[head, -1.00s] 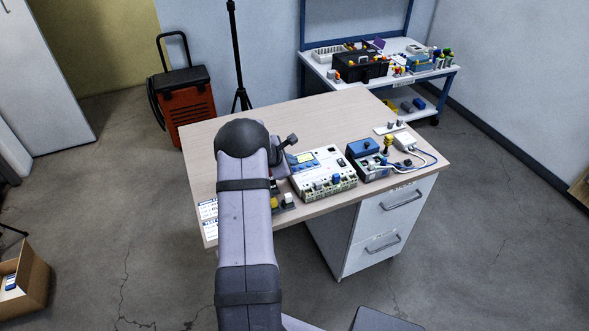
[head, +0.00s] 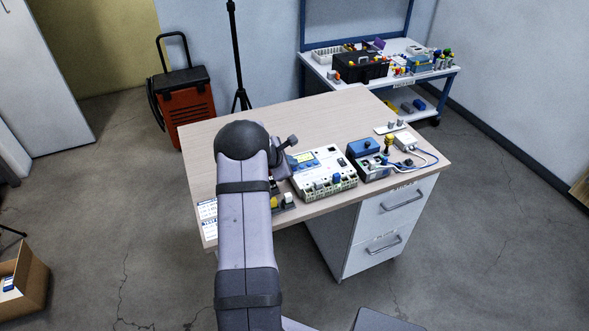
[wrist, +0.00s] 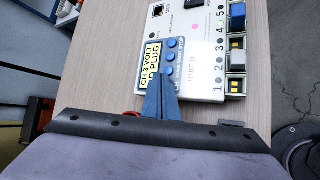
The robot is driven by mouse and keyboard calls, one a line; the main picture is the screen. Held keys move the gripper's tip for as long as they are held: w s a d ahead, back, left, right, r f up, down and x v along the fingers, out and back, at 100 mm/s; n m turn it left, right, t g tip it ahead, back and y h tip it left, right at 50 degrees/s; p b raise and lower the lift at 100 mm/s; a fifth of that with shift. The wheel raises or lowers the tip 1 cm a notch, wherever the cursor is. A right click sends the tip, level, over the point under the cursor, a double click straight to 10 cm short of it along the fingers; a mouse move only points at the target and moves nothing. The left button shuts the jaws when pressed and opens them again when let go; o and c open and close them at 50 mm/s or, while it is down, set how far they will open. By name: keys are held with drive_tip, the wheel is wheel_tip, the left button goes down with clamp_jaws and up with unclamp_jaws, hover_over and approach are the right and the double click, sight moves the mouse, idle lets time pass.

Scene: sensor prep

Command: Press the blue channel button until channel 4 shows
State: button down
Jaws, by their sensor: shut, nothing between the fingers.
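The white unit (wrist: 205,50), marked "UNIT D", lies on the desk and also shows in the head view (head: 324,172). Its yellow display (wrist: 150,65) reads "CH 3 VOLT" and a second line that looks like "NO PLUG". My gripper (wrist: 160,78) is shut and empty. Its tips are over the unit at the near end of the button column, by the display's edge. They hide part of that area, and I cannot tell whether they touch a button.
Numbered terminals 1 to 5 line one edge of the unit, with a blue plug (wrist: 237,14) at 5. In the head view, a blue-topped device (head: 364,148) with cables stands right of the unit. The back of the desk (head: 310,115) is clear.

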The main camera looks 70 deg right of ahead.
drive_tip(key=shift+f+b, duration=0.4)
drive_tip(key=shift+b, duration=0.15)
idle(0.6)
drive_tip(key=shift+r, duration=0.15)
drive_tip(key=shift+r+p, duration=0.5)
drive_tip(key=shift+r, duration=0.2)
idle(0.3)
wheel_tip(320, 180, up, 5)
drive_tip(key=p, duration=0.3)
drive_tip(key=shift+p, duration=0.3)
idle(0.7)
